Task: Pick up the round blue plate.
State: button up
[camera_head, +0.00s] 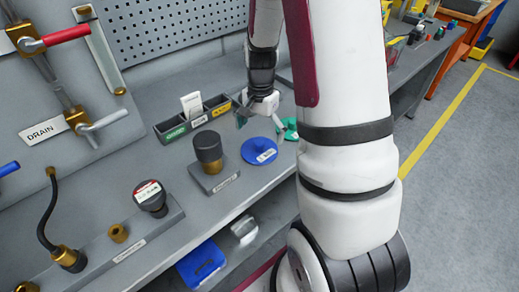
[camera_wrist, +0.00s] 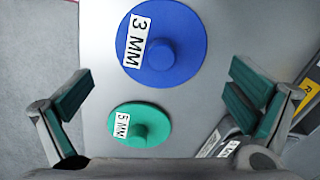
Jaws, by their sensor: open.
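The round blue plate (camera_head: 259,151) lies flat on the grey bench, with a small raised knob and a white label. In the wrist view the blue plate (camera_wrist: 183,66) carries the label "3 MM" and sits ahead of the fingertips, near the top middle. My gripper (camera_head: 260,118) is above the bench, just behind the blue plate in the head view. In the wrist view my gripper (camera_wrist: 165,100) is open and empty, its green-padded fingers wide apart. A smaller green plate (camera_wrist: 147,124) labelled "5 MM" lies between the fingers, below the blue one.
A divided holder (camera_head: 170,135) with coloured labels stands left of my gripper. A block with a black-topped brass fitting (camera_head: 209,150) stands left of the blue plate. A pegboard (camera_head: 170,28) rises behind.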

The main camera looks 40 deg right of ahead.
aim_at(260, 142)
jog(key=shift+f+p, duration=0.3)
jog(key=shift+f, duration=2.35)
jog(key=shift+c, duration=0.6)
